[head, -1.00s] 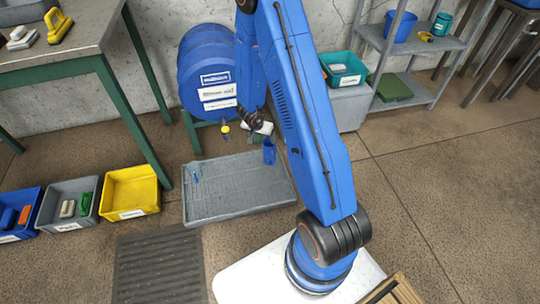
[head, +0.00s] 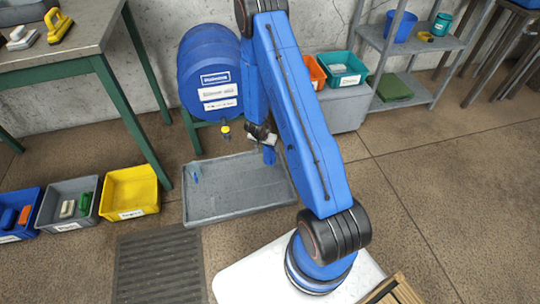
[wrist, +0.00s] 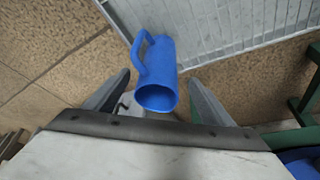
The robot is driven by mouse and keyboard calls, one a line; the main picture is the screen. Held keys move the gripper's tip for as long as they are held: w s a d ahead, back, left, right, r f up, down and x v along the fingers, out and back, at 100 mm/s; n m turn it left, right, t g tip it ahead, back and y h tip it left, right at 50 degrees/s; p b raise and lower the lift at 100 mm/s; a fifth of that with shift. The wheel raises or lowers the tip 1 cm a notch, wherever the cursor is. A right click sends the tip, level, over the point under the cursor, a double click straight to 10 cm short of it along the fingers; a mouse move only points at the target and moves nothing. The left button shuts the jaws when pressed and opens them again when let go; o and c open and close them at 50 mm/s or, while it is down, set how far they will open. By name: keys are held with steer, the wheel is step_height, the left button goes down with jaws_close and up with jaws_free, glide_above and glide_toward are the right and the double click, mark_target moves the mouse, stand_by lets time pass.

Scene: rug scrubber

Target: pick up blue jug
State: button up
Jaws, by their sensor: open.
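The blue jug (head: 269,156) is by the back right part of the grey tray (head: 225,211) in the head view, its top partly hidden by my arm. In the wrist view the jug (wrist: 160,72) shows its round open mouth toward the camera and its handle on the left. My gripper (wrist: 159,78) is open, with one finger on each side of the jug in the picture. No contact is clear. In the head view my gripper (head: 262,136) is just above the jug and partly hidden by the arm.
Yellow (head: 130,189), grey and blue bins line the floor at left. A grey box with teal and orange bins is behind right. Floor at right is clear.

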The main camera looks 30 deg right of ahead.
mark_target(270, 155)
steer(key=shift+x, duration=2.75)
steer(key=shift+s+a, duration=0.1)
steer(key=shift+s, duration=0.05)
steer(key=c, duration=1.1)
